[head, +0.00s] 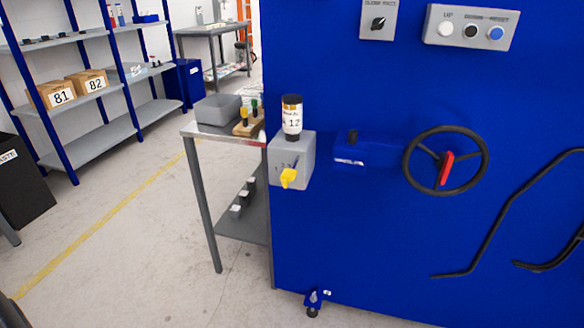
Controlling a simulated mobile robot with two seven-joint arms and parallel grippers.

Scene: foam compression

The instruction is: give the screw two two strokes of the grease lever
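A grey box (303,165) is fixed at the left edge of the blue machine front. A clear-and-black canister (292,117) with a white label reading 12 stands upright on it. I cannot tell whether this handle is the grease lever or a selector. No screw is clearly visible. Neither of my grippers is in view.
The blue machine (360,250) carries a black handwheel (410,170) with a red grip, a button panel (472,28), a black knob (378,23) and bent black bars (496,220). A steel side table (200,131) stands left of it. Floor (130,260) at left is clear.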

